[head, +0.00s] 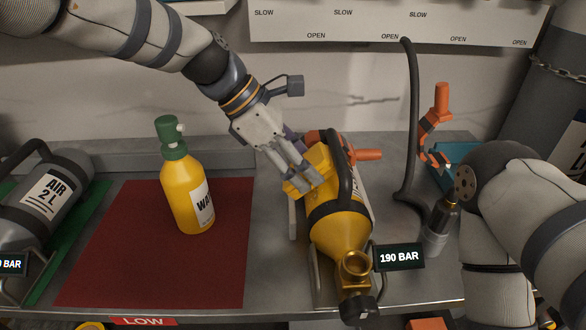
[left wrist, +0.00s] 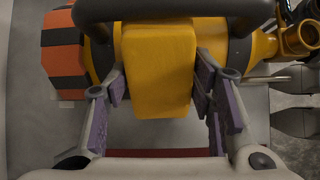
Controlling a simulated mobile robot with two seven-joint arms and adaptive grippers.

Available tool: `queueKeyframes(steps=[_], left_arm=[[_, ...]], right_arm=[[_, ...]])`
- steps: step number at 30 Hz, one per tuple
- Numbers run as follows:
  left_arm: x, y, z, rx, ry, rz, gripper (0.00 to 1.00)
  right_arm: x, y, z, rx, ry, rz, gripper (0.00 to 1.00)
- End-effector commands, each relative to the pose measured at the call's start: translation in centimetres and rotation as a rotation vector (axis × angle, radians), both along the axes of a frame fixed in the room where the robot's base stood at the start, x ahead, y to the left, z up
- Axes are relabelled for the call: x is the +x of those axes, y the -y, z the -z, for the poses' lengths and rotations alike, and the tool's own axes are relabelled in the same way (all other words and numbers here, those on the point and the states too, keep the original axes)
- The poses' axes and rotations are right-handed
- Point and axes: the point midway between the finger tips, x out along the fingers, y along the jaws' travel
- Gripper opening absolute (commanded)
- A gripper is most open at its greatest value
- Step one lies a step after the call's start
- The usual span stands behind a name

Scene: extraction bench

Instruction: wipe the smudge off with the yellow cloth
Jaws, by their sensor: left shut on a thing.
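The yellow cloth (head: 319,158) looks like a thick folded pad. My left gripper (head: 303,180) is shut on it, with its fingers on either side. In the left wrist view the cloth (left wrist: 158,70) sits between the purple finger pads and hangs in front of the yellow cylinder (head: 340,238). The cloth is over or against this cylinder, beside its dark handle (left wrist: 240,12); I cannot tell whether they touch. No smudge can be made out in either view; it may be hidden. My right arm shows at the right, but its gripper does not.
A yellow bottle with a green cap (head: 187,190) stands on the dark red mat (head: 110,250). A grey air cylinder (head: 50,185) lies at the left. A 190 BAR sign (head: 399,257), a black hose (head: 411,120) and an orange-handled tool (head: 436,125) are right of the yellow cylinder.

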Motion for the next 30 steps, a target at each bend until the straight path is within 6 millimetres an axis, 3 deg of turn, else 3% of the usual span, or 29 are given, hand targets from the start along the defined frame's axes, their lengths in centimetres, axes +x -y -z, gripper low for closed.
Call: queueKeyframes(steps=[6, 21, 30], left_arm=[[0.0, 0.8, -1.5, -0.012, 0.010, 0.002, 0.23], [0.0, -2.2, 1.6, -0.010, 0.005, 0.001, 0.23], [0.0, -3.0, 0.8, -0.008, 0.008, 0.000, 0.23]], right_arm=[[0.5, 0.0, -0.5, 0.000, 0.019, 0.000, 0.40], [0.8, 0.0, -0.7, 0.000, 0.027, 0.000, 0.40], [1.1, 0.0, -1.0, 0.000, 0.039, 0.000, 0.40]])
